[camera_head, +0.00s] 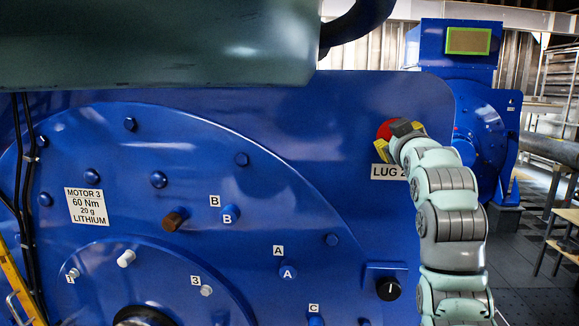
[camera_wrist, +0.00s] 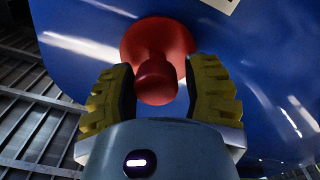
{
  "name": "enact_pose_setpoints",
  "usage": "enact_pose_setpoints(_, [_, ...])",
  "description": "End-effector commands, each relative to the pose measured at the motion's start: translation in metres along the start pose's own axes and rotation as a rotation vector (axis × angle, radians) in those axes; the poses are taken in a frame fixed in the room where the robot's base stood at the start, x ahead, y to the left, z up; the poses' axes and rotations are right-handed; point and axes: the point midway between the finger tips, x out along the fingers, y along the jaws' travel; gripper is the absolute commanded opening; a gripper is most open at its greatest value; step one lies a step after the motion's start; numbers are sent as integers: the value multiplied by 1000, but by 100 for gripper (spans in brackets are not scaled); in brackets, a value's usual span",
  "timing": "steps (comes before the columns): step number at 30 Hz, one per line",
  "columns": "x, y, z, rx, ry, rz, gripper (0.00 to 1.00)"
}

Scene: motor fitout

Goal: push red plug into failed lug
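The red plug (camera_wrist: 157,78) has a round knob and a wider flange, which appears to lie against the blue plate in the wrist view. In the head view the red plug (camera_head: 385,129) shows above the "LUG 2" label (camera_head: 381,171), partly covered by my gripper (camera_head: 386,143). In the wrist view the yellow-padded fingers of my gripper (camera_wrist: 160,85) stand on either side of the knob. The lug hole is hidden, so I cannot tell how deep the plug sits.
The blue motor plate (camera_head: 335,130) fills the middle, with bolts and lettered labels. A brown bolt (camera_head: 175,219) and a black knob (camera_head: 388,289) stick out from it. A green-grey housing (camera_head: 150,45) overhangs at top left. Another blue motor (camera_head: 483,130) stands behind at right.

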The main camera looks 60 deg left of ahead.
Motion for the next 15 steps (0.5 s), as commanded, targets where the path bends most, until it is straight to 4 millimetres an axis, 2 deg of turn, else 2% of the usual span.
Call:
enact_pose_setpoints(4, [0,0,1,0,-1,0,61])
enact_pose_setpoints(15, [-5,1,2,1,-3,1,61])
